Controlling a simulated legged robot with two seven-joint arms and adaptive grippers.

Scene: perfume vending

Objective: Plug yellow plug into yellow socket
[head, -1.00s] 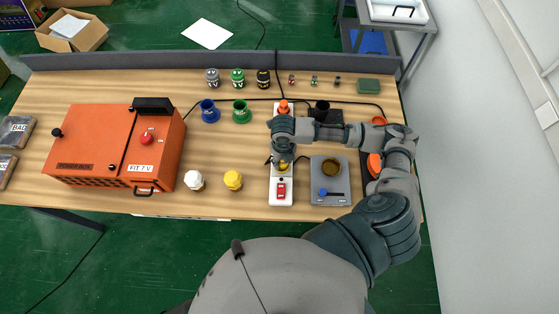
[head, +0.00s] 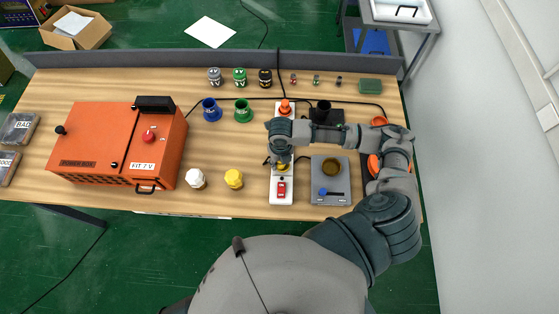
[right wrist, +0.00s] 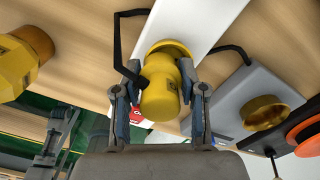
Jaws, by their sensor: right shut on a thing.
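The yellow plug (right wrist: 160,95) is a short yellow cylinder with a black cable at its left side. My right gripper (right wrist: 161,92) is shut on it, one finger on each side. The plug stands over the yellow socket (right wrist: 171,48), a round yellow rim on the white power strip (right wrist: 205,25). The plug hides most of the socket, so I cannot tell how deep it sits. In the head view my right gripper (head: 281,160) is over the strip, above its red switch. A grey part that looks like my left gripper (right wrist: 62,130) shows low in the right wrist view; its opening is unclear.
A grey device (head: 331,181) with a round brass-coloured cup is close to the strip's right. A yellow-capped item (head: 233,179) and a white-capped item (head: 196,179) stand left. An orange plug (head: 285,107) is at the strip's far end. An orange box (head: 100,145) fills the left.

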